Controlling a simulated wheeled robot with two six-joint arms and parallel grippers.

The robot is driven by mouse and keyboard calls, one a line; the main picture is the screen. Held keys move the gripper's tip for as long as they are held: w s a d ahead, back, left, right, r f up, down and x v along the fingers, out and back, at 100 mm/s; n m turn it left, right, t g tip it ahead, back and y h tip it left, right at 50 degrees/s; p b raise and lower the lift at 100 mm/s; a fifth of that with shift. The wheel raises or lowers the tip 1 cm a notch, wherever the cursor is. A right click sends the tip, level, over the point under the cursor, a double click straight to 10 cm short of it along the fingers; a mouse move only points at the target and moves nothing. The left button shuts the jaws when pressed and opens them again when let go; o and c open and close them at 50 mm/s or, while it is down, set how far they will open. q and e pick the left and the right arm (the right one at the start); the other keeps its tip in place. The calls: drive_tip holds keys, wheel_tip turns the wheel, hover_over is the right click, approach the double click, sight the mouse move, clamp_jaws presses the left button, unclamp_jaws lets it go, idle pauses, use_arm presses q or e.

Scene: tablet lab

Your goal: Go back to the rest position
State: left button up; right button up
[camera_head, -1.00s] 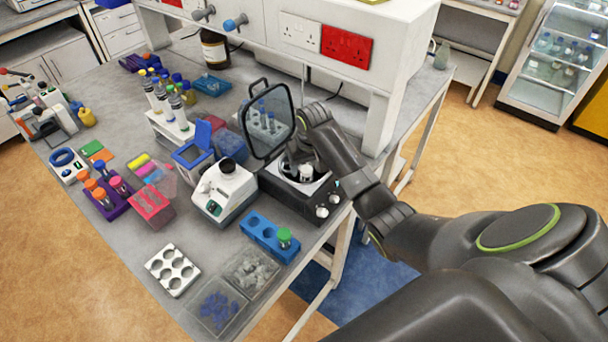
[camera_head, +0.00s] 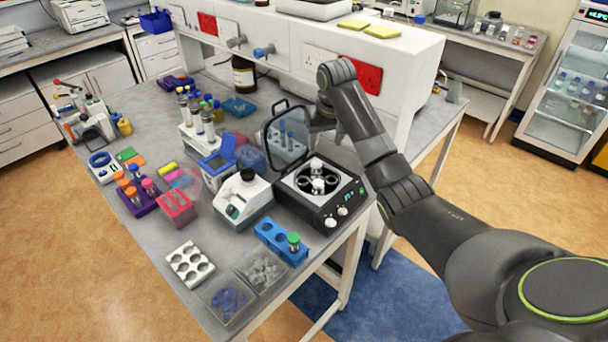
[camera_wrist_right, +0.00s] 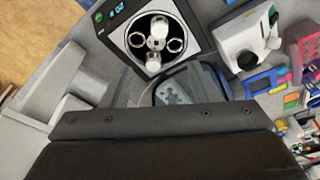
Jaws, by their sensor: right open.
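My right gripper (camera_head: 320,116) is beside the raised clear lid of the centrifuge, at its right and near the white shelf unit. It is open and I see nothing held in it; its fingertips are partly hidden by the lid and arm. The black centrifuge (camera_head: 334,208) stands with its lid (camera_head: 286,140) up and its rotor uncovered. In the right wrist view the centrifuge (camera_wrist_right: 112,42) is at the top, with the lid (camera_wrist_right: 180,90) just above the dark gripper body. My left gripper is not in view.
The white shelf unit (camera_head: 408,85) stands close behind my right arm. A white vortex mixer (camera_head: 246,200), a blue rack (camera_head: 272,236) with a green-capped tube and a tube rack (camera_head: 192,135) crowd the bench. Open floor (camera_head: 470,165) lies to the right.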

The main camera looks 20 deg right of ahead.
drive_tip(key=s+a+f+n, duration=0.1)
drive_tip(key=s+a+f, duration=0.1)
drive_tip(key=s+f, duration=1.65)
drive_tip(key=s+r+t+h, duration=0.2)
drive_tip(key=s, duration=2.2)
wheel_tip(320, 180, down, 34)
drive_tip(key=s+f+g+b, duration=0.1)
drive_tip(key=g+b, duration=0.1)
drive_tip(key=b, duration=0.6)
use_arm(q)
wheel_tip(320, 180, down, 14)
drive_tip(key=b, duration=0.6)
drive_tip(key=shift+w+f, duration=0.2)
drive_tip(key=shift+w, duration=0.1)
use_arm(e)
drive_tip(key=s+f, duration=0.7)
drive_tip(key=f, duration=0.3)
drive_tip(key=s+f+g+y, duration=0.1)
drive_tip(key=s+f, duration=0.6)
drive_tip(key=f, duration=0.3)
drive_tip(key=shift+s+a, duration=0.2)
drive_tip(key=shift+a, duration=0.1)
